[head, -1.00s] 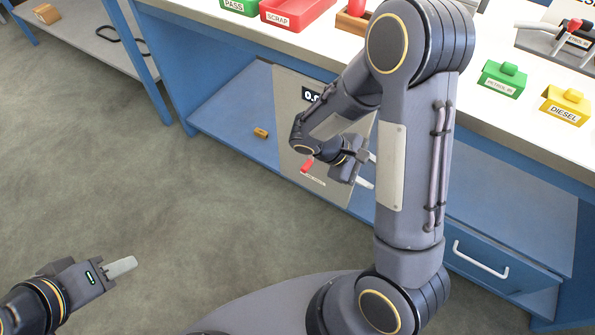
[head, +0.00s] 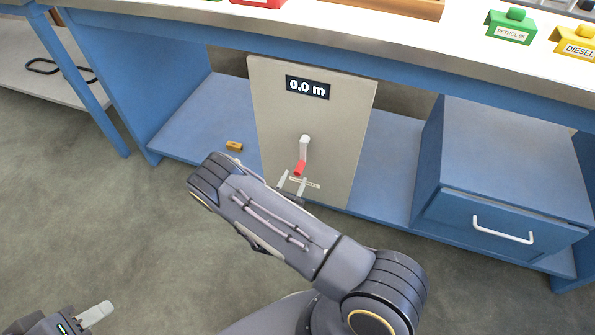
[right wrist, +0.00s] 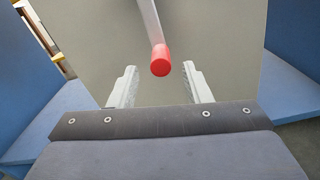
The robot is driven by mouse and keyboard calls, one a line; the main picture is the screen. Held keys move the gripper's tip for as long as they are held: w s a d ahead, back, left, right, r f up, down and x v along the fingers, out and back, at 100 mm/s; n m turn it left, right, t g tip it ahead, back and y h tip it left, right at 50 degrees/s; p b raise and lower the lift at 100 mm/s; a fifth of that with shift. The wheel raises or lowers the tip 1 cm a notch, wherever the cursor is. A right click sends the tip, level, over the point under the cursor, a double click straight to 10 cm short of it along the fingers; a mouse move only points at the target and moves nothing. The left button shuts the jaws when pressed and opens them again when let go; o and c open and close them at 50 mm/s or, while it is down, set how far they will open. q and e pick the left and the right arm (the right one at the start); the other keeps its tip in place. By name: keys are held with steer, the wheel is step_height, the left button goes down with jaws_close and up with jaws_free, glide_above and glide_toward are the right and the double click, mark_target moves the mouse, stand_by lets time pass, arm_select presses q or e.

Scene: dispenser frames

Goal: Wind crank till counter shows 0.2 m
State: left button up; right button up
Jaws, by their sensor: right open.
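The crank panel (head: 345,130) is a grey board leaning under the bench. Its counter (head: 307,87) reads 0.0 m. The crank (head: 304,148) has a pale arm hanging down and a red handle (head: 299,168) at its lower end. My right gripper (head: 292,183) is open and empty just below the handle. In the right wrist view the round red handle end (right wrist: 160,62) lies between and slightly beyond my open fingertips (right wrist: 160,70), apart from both. My left gripper (head: 96,314) is at the bottom left, far from the panel; its finger gap cannot be made out.
A small orange-brown piece (head: 234,146) lies on the blue shelf left of the panel. A blue drawer unit (head: 500,215) with a white handle stands to the right. Green (head: 511,27) and yellow (head: 577,45) labelled blocks stand on the bench top. The floor at left is clear.

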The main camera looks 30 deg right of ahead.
mark_target(297, 174)
steer(key=x, duration=0.5)
steer(key=shift+d+b, duration=0.1)
steer(key=shift+b, duration=0.3)
jaws_close()
